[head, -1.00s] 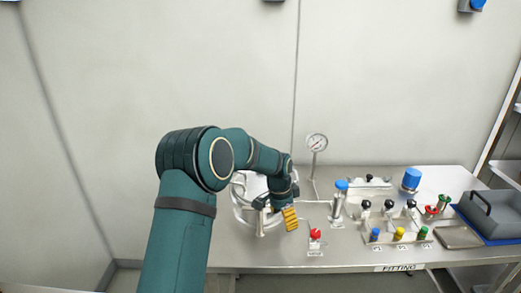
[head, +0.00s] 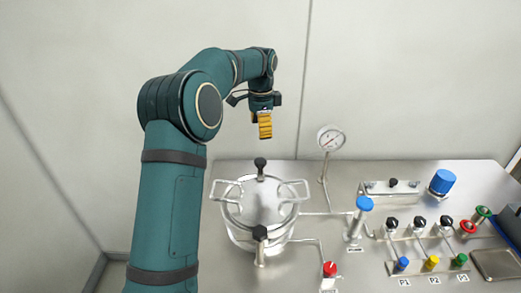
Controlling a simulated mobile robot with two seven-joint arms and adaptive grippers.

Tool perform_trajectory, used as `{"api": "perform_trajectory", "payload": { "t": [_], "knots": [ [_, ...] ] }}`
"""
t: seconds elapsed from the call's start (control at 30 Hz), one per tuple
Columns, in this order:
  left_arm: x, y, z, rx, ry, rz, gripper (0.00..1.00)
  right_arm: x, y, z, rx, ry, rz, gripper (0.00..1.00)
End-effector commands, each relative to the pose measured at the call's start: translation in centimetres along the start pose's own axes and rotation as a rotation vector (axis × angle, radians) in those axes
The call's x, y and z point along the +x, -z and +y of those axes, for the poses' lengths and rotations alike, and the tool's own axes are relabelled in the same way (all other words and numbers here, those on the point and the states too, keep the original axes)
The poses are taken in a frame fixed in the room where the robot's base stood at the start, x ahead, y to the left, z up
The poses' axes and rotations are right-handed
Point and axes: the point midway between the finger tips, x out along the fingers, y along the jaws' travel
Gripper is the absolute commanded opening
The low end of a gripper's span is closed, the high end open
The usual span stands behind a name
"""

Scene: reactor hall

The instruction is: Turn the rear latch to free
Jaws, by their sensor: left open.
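A round steel vessel (head: 262,204) with a lid and looped side handles stands on the bench. The rear latch (head: 260,164) has a black knob and sits at the back rim of the lid. A similar front latch (head: 260,235) stands at the near rim. My left gripper (head: 264,136) has yellow fingers pointing down. It hangs above and behind the vessel, appears just past the rear latch in the picture, and is apart from it. It is open and empty; its fingers overlap in this view. My right gripper is out of view.
A pressure gauge (head: 331,138) on a thin post stands right of the vessel. A blue-capped valve (head: 362,212) and a red knob (head: 330,269) stand nearer, joined by pipes. Several black knobs and coloured caps fill the right side. The wall rises close behind the bench.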

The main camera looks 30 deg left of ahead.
Motion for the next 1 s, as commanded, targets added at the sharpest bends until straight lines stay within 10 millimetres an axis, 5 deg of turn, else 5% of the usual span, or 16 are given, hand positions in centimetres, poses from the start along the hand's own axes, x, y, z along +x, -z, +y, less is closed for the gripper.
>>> {"api": "perform_trajectory", "payload": {
  "t": [0.27,0.7,1.0],
  "knots": [
    [1.0,-0.2,-0.1,0.004,-0.001,-0.005,0.72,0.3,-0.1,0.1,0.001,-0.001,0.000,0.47],
    [9.4,-0.2,-0.1,0.003,-0.002,-0.005,0.72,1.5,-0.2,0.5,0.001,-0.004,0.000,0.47],
    [12.9,-0.2,-0.1,0.003,0.000,-0.003,0.72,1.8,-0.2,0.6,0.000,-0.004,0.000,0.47]
  ]
}}
